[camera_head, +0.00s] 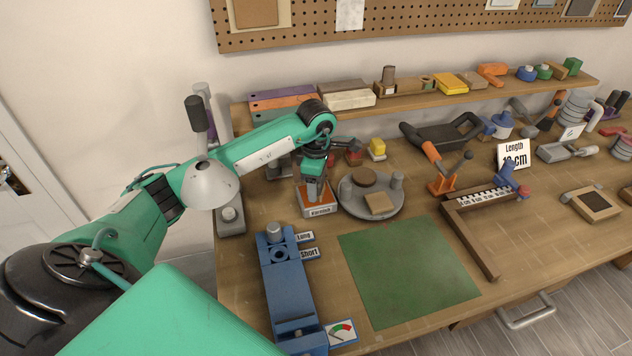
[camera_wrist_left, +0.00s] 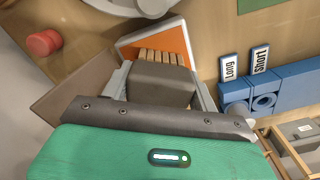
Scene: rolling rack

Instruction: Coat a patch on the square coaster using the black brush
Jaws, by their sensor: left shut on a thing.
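My left gripper (camera_head: 313,182) points down over the varnish tray (camera_head: 318,211), an open box with an orange inside and a label. In the left wrist view the gripper (camera_wrist_left: 160,92) is shut on the black brush (camera_wrist_left: 160,84), a dark block with tan bristles. The bristles reach over the orange inside of the tray (camera_wrist_left: 128,42); I cannot tell whether they touch it. The square coaster (camera_head: 379,204), light tan, lies on a grey round turntable (camera_head: 352,205) just right of the tray. A round brown coaster (camera_head: 365,177) lies behind it. My right gripper is out of view.
A green mat (camera_head: 410,270) lies right of a blue fixture (camera_head: 287,290) with Long and Short labels. A small yellow-topped block (camera_head: 377,148) stands behind the turntable. A measuring jig (camera_head: 485,200) stands to the right. A shelf (camera_head: 430,92) holds blocks along the wall.

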